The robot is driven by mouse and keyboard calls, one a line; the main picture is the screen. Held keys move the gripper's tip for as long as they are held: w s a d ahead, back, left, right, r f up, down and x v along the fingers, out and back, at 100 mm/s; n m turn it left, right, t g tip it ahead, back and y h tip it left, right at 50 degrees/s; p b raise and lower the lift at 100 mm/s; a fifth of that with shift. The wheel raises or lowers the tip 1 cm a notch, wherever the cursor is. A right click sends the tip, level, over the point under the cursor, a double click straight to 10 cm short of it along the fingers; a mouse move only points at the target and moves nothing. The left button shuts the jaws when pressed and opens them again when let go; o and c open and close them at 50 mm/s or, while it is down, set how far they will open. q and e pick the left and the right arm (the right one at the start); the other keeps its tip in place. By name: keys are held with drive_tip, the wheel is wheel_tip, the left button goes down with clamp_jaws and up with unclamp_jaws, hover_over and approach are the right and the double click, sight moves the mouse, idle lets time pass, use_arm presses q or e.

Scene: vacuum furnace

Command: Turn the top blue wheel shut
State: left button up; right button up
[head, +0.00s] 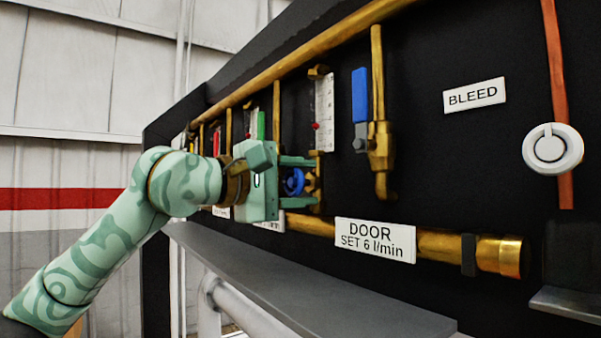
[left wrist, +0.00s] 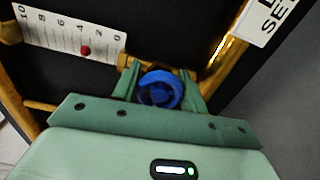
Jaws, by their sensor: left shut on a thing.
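The blue wheel (head: 293,182) sits on a brass valve below a flow scale on the black panel. In the left wrist view the wheel (left wrist: 160,89) lies between the two green fingers. My left gripper (head: 300,181) reaches in from the left, and its fingers are closed around the wheel, one on each side. In the left wrist view my left gripper (left wrist: 160,86) shows both fingers against the wheel's rim. The gripper hides part of the wheel in the head view. I see no other blue wheel clearly. My right gripper is not in view.
A flow scale with a red bead (head: 323,104) stands above the wheel. A blue lever (head: 359,95), a brass pipe (head: 450,247) and a DOOR sign (head: 375,240) are to the right. A grey ledge (head: 310,285) juts out below.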

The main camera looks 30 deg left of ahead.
use_arm(q)
drive_tip(key=m+p, duration=0.1)
drive_tip(key=m, duration=0.2)
drive_tip(key=shift+m+p, duration=0.35)
drive_tip(key=shift+m, duration=0.05)
drive_tip(key=m+p, duration=0.2)
drive_tip(key=m, duration=0.2)
drive_tip(key=shift+m, duration=0.3)
drive_tip(key=m+p, duration=0.2)
drive_tip(key=m, duration=0.2)
drive_tip(key=shift+f, duration=0.1)
drive_tip(key=m+p, duration=0.2)
drive_tip(key=m, duration=0.2)
drive_tip(key=shift+f, duration=0.15)
drive_tip(key=shift+m, duration=0.4)
drive_tip(key=o, duration=1)
drive_tip(key=shift+a, duration=0.1)
